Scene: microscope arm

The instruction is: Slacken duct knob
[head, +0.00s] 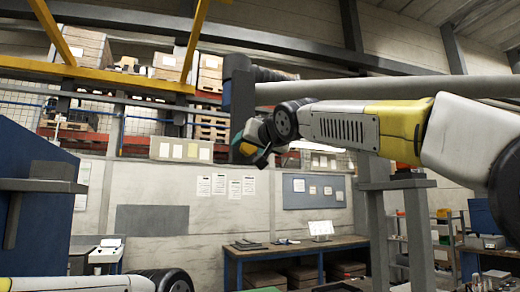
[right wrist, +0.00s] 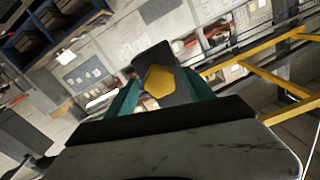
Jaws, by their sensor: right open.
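The duct knob (right wrist: 166,79) is a yellow, many-sided piece on a dark grey block in the right wrist view. In the head view a small yellow patch of it (head: 247,149) shows at the lower end of a dark upright bracket (head: 242,105). My right gripper (head: 259,146) is beside the bracket's lower end. In the right wrist view its teal fingers (right wrist: 162,92) are apart, one on each side of the knob and block. I cannot tell whether either finger touches the knob. My left gripper is out of view; only part of my left arm shows at the lower left.
A thick grey duct pipe (head: 385,89) runs right from the bracket, just above my right arm. A blue cabinet (head: 38,200) stands at the left. A workbench (head: 290,250) and wall boards are farther back. Open air lies below the right gripper.

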